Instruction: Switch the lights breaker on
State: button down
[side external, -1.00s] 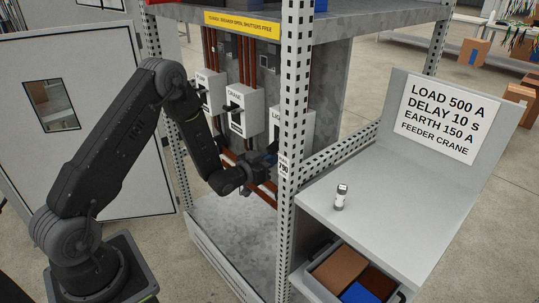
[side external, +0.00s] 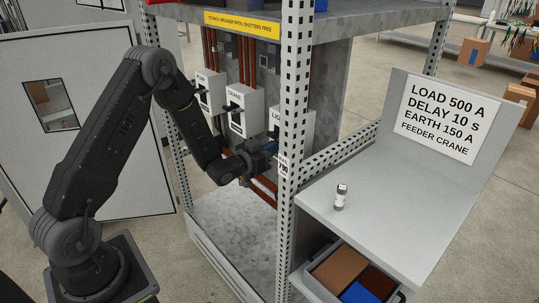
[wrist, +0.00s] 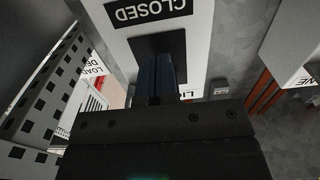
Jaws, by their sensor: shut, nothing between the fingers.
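The lights breaker is a pale box (side external: 304,122) at the right of the row in the cabinet, partly hidden by the perforated post; only "LIG" of its label shows. In the wrist view its face (wrist: 117,38) appears upside down, with a "CLOSED" plate (wrist: 150,10) and a dark recessed area (wrist: 160,42). My gripper (side external: 271,147) is at the lower front of this breaker. In the wrist view its shut, empty fingers (wrist: 160,72) overlap the dark area. The handle is not clearly visible, and I cannot tell whether the fingers touch it.
The crane breaker (side external: 240,110) and another breaker (side external: 208,92) stand to the left. A perforated post (side external: 292,110) rises close to the right of my gripper. The cabinet floor (side external: 225,220) below is clear.

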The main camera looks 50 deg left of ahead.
jog(key=s+f, duration=0.1)
jog(key=s, duration=0.6)
jog(key=shift+f, duration=0.3)
dwell(0.3)
jog(key=s+d+r+g+y, duration=0.1)
jog(key=d+r+g, duration=0.15)
jog(key=r, duration=0.35)
jog(key=s+d+r+g+y, duration=0.1)
jog(key=s+d+r+g, duration=0.15)
jog(key=r, duration=0.35)
jog(key=s+d+r+g, duration=0.2)
jog(key=s, duration=0.5)
jog(key=s+d+r+g+h, duration=0.1)
jog(key=s+d+r+g, duration=0.1)
jog(key=s, duration=0.5)
jog(key=s+d+r+g+h, duration=0.1)
jog(key=s+d+r+g, duration=0.1)
jog(key=s, duration=0.5)
jog(key=shift+s+d+r+g, duration=0.15)
jog(key=shift+d+r+g, duration=0.1)
jog(key=shift+d+g, duration=0.35)
jog(key=shift+a, duration=0.15)
